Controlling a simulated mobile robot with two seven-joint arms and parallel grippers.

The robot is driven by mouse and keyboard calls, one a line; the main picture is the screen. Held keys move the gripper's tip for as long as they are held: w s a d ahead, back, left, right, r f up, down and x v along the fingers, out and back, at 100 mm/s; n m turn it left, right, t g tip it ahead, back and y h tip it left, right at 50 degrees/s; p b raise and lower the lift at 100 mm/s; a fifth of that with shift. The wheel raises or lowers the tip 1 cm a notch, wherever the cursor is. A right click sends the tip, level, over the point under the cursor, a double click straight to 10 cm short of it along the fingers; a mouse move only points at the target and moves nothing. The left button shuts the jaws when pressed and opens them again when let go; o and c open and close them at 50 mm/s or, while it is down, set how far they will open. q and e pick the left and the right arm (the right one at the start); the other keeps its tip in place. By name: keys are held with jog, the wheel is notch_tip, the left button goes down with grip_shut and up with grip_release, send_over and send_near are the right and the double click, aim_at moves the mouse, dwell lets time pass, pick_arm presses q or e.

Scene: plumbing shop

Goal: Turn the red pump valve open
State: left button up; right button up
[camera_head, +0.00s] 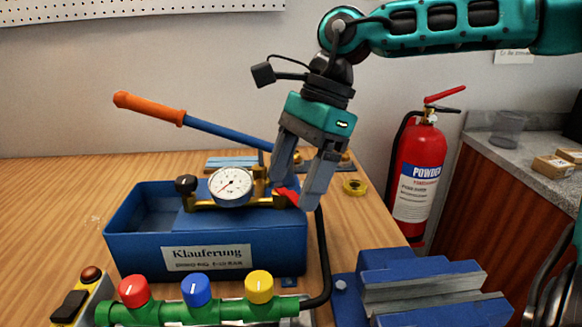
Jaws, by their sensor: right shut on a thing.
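The red pump valve (291,194) is a small red handle at the right end of the brass fitting on the blue test pump (120,238). My right gripper (297,196) comes down from above, with its grey fingers on either side of the red handle. It is shut on the handle, and the fingers hide part of it. A white round gauge (231,185) sits on the brass fitting, left of the gripper. A black knob (186,184) is at the fitting's left end. My left gripper is not in view.
The pump's blue lever with an orange grip (149,107) slants up to the left behind the gauge. A green manifold (180,314) with red, blue and yellow knobs lies in front. A blue vise (420,287) is at the right. A fire extinguisher (417,178) stands beyond the table.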

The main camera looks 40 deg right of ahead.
jog(key=shift+w+d+r+n+g, duration=0.1)
jog(key=shift+d+n+g, duration=0.25)
jog(key=shift+n, duration=0.55)
jog(key=shift+w+d+n+g+p, duration=0.1)
jog(key=shift+n+g+p, duration=0.25)
jog(key=shift+n, duration=0.65)
jog(key=n, duration=0.1)
jog(key=n+g, duration=0.1)
jog(key=n, duration=0.1)
jog(key=shift+w+d+n+h, duration=0.3)
jog(key=shift+w+d, duration=0.05)
jog(key=shift+d, duration=0.05)
jog(key=shift+w+d+n+g+h, duration=0.15)
jog(key=shift+n+g, duration=0.15)
jog(key=shift+n, duration=0.3)
jog(key=shift+w+n+g+h, duration=0.15)
jog(key=shift+n+g, duration=0.15)
jog(key=shift+n, duration=0.3)
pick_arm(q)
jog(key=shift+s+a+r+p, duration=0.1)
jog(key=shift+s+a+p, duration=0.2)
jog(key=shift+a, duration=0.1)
pick_arm(e)
jog(key=shift+w+d+n+g+h, duration=0.15)
jog(key=shift+w+n+h, duration=0.1)
jog(key=shift+n, duration=0.5)
jog(key=shift+w+n+g+h, duration=0.15)
jog(key=shift+n+h, duration=0.1)
jog(key=shift+n, duration=0.5)
jog(key=o, duration=0.9)
